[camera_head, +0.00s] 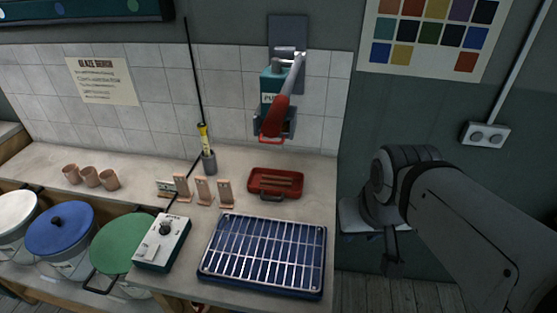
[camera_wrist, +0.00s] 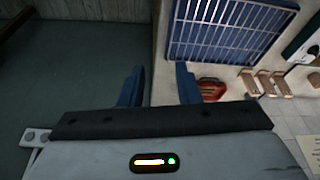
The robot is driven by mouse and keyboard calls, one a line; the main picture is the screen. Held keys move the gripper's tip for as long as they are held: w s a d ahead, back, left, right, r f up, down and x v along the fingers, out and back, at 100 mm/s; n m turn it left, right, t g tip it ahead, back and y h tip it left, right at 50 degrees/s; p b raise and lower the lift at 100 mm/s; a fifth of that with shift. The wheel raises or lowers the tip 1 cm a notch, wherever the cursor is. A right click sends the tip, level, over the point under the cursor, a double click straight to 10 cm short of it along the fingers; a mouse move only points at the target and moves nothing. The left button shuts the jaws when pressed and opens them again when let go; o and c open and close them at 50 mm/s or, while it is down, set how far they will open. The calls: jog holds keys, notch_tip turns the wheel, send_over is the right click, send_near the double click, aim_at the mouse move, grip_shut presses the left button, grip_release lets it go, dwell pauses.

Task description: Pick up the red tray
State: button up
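The red tray (camera_head: 287,193) sits flat on the pale countertop near the back wall, behind the blue rack. It holds a few brown bars and has a handle on its front side. It also shows in the wrist view (camera_wrist: 211,83), just right of my right finger and partly hidden by it. My gripper (camera_head: 392,247) hangs off the right end of the counter in the head view, well apart from the tray. In the wrist view my gripper (camera_wrist: 160,82) has its two blue fingers spread, with nothing between them.
A blue tray with a metal grid (camera_head: 262,255) lies in front of the red tray. Small pinkish stands (camera_head: 204,190) and a grey pot with a yellow tool (camera_head: 208,160) are left. A wall dispenser (camera_head: 272,88) with a red part hangs above. A control box (camera_head: 163,243) stands front left.

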aim_at(283, 184)
jog(key=shift+s+a, duration=0.1)
jog(key=w+a+f+m+b, duration=0.1)
jog(key=w+f, duration=0.1)
jog(key=w, duration=0.8)
jog(key=w+a+f+b, duration=0.1)
jog(key=w+f, duration=0.2)
jog(key=w, duration=0.7)
jog(key=shift+m+t+h, duration=0.4)
jog(key=shift+m+t, duration=0.1)
jog(key=shift+w+a+f+p, duration=0.2)
jog(key=shift+w+a+f, duration=0.55)
jog(key=shift+w+f, duration=2.35)
jog(key=shift+w+a+f+p, duration=0.2)
jog(key=shift+w+a+f, duration=0.6)
jog(key=shift+w+f, duration=2.3)
jog(key=shift+w+a+f+p, duration=0.2)
jog(key=shift+w+a+f, duration=0.55)
jog(key=shift+w+f, duration=2.35)
jog(key=shift+s+f, duration=0.45)
jog(key=shift+s, duration=0.05)
grip_shut()
